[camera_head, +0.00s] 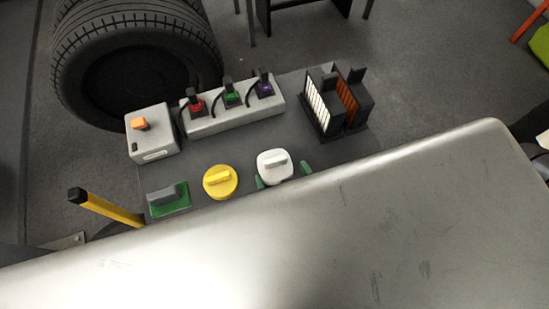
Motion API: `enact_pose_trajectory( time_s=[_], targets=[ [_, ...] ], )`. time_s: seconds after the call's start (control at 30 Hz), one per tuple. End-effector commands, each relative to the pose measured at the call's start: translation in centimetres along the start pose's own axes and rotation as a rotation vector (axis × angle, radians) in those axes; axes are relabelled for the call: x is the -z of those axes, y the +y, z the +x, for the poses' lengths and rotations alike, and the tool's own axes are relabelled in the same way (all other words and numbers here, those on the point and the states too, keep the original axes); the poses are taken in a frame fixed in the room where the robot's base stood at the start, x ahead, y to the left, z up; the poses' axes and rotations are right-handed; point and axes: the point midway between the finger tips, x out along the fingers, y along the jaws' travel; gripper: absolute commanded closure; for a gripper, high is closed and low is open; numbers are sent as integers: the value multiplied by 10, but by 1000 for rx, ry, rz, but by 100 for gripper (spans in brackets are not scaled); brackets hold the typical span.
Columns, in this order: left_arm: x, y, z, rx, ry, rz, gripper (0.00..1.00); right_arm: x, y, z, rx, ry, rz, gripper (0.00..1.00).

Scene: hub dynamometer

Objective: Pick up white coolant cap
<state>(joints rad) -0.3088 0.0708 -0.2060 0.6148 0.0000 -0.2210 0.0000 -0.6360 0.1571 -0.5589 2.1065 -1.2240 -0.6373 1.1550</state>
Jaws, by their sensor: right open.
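The white coolant cap (274,166) is round with a raised grip bar and sits at the front of a dark grey mat or panel. Two green fingertips of my right gripper (283,176) show at the near left and near right of the cap. They are apart, with the cap's near edge between them; I cannot tell whether they touch it. The rest of this gripper is hidden under a large bare metal surface in the foreground. My left gripper is not in view.
A yellow cap (220,182) is just left of the white one. A green block (168,199) and a yellow handle (112,210) are farther left. Behind are a grey box (152,134), a connector strip (234,110) and a black rack (336,104). A tire (135,18) stands at the back left.

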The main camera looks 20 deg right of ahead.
Motion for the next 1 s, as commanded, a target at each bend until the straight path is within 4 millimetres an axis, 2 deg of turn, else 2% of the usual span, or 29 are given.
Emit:
enact_pose_trajectory(
  time_s=[0.13,0.43,0.73,1.0],
  targets=[
    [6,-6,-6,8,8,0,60,1,-1,10,0,0,-1,0],
    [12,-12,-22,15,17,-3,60,-2,-3,49,0,0,-1,0],
    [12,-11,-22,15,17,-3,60,-5,-3,54,0,-1,1,0],
    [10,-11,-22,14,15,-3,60,-5,-3,54,0,-1,0,40]
  ],
)
